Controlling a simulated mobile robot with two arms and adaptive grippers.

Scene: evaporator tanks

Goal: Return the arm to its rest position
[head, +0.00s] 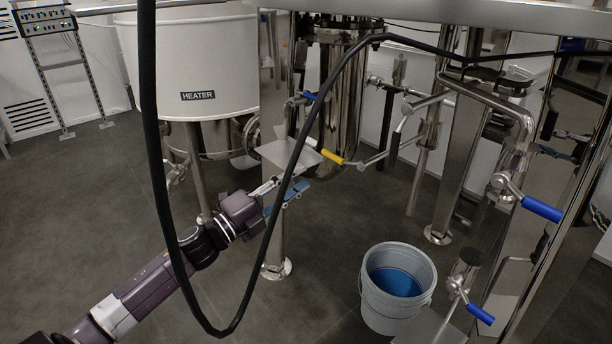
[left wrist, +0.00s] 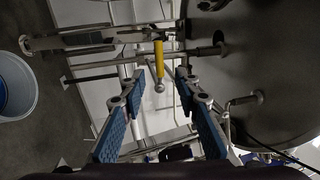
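My left arm comes in from the lower left in the head view and reaches out toward the tank's pipework. Its gripper (head: 285,187) is open, with nothing between the fingers. In the left wrist view, the two blue-padded fingers (left wrist: 156,88) stand wide apart. A yellow valve handle (head: 332,157) is just beyond the fingertips; it also shows in the left wrist view (left wrist: 159,58), in line with the gap and not gripped. My right gripper is in neither view.
A black hose (head: 158,165) hangs in a loop and crosses in front of my left arm in the head view. A white heater tank (head: 200,60) is behind. A bucket (head: 372,300) with blue liquid stands lower right. Blue-handled valves (head: 541,208) are at right. Floor at left is clear.

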